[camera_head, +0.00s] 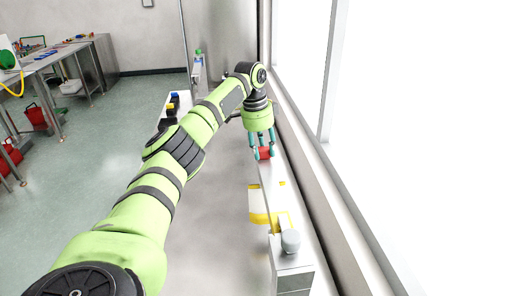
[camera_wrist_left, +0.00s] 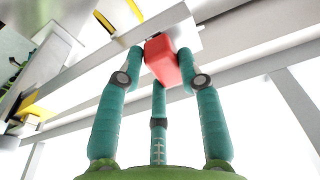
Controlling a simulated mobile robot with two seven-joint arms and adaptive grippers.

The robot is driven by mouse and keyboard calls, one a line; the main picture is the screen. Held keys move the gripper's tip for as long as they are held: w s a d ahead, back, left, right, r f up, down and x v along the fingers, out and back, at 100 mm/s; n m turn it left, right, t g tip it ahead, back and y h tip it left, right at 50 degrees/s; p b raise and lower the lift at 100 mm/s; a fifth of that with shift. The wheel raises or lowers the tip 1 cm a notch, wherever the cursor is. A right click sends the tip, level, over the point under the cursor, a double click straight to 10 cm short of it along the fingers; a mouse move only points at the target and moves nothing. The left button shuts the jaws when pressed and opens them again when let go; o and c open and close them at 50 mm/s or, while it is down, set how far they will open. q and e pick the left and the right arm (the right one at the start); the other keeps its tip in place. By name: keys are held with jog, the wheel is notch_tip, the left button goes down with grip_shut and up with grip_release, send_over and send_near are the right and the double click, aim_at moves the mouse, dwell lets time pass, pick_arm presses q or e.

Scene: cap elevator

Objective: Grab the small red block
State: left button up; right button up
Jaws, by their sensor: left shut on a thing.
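The small red block (camera_head: 264,153) is between the teal fingers of my left gripper (camera_head: 262,150) in the head view. In the left wrist view the red block (camera_wrist_left: 161,58) sits at the fingertips, and my left gripper (camera_wrist_left: 160,65) is shut on it. Two fingers press it from the sides and a third finger stands below it in the picture. The block looks tilted in that view. The gripper is over the narrow light ledge (camera_head: 272,180) by the window; I cannot tell whether the block touches it. My right gripper is not in view.
A yellow-marked patch (camera_head: 260,217) and a small grey rounded object (camera_head: 290,240) on a metal box (camera_head: 291,275) are at the near end of the ledge. The window wall borders the right side. Workbenches (camera_head: 62,55) stand far left, with open floor between.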

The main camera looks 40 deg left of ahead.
aim_at(263, 150)
pick_arm(q)
jog(key=shift+w+r, duration=0.1)
jog(key=shift+r, duration=0.4)
notch_tip(263, 150, up, 9)
jog(key=b, duration=0.1)
jog(key=shift+f+b, duration=0.2)
jog(key=shift+b, duration=0.15)
